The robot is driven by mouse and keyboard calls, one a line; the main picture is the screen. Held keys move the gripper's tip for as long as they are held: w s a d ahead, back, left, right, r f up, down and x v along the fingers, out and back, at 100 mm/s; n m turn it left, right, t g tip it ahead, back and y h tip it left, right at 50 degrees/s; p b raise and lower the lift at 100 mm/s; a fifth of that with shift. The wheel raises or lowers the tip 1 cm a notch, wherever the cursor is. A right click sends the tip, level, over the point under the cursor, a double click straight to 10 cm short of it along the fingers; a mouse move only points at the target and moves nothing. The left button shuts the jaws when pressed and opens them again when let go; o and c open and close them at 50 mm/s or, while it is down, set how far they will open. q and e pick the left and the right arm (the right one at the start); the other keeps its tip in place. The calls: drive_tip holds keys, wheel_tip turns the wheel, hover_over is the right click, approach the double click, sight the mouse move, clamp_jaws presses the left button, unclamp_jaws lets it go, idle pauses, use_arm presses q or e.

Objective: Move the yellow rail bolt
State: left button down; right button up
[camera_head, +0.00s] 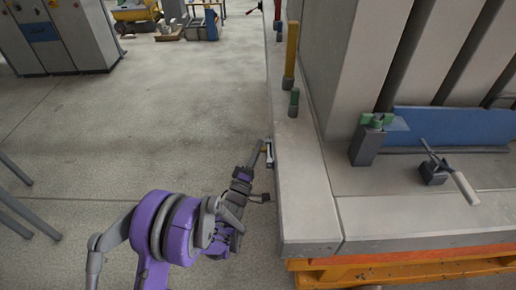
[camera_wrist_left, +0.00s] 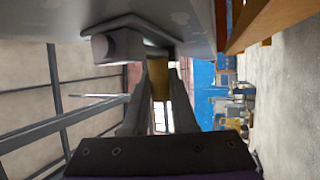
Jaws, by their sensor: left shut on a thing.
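The yellow rail bolt (camera_wrist_left: 159,78) shows between the two fingers of my left gripper (camera_wrist_left: 158,85) in the left wrist view. The fingers are shut on its yellow part. A grey bracket with a round dark end (camera_wrist_left: 112,46) sits just beyond it, against the pale side of the mould. In the head view my left gripper (camera_head: 266,150) is at the left side face of the mould base, low beside its edge. The fingers and bracket hide most of the bolt there. My right gripper is not in view.
The pale mould base (camera_head: 310,210) rests on an orange frame (camera_head: 400,273). On it stand a yellow post (camera_head: 291,52), a short green-topped post (camera_head: 294,102), a green-topped clamp block (camera_head: 368,142) and a lever clamp (camera_head: 436,172).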

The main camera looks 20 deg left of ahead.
use_arm(q)
drive_tip(key=s, duration=0.2)
drive_tip(key=s+d+b, duration=0.1)
drive_tip(key=s, duration=0.1)
drive_tip(key=shift+s+d, duration=0.2)
drive_tip(key=shift+s, duration=0.15)
drive_tip(key=c, duration=0.7)
unclamp_jaws()
drive_tip(key=shift+s, duration=0.1)
drive_tip(key=b+v, duration=0.5)
drive_tip(key=v, duration=0.5)
drive_tip(key=shift+s+a+f+b, duration=0.1)
drive_tip(key=shift+s+b, duration=0.2)
drive_tip(key=shift+b, duration=0.05)
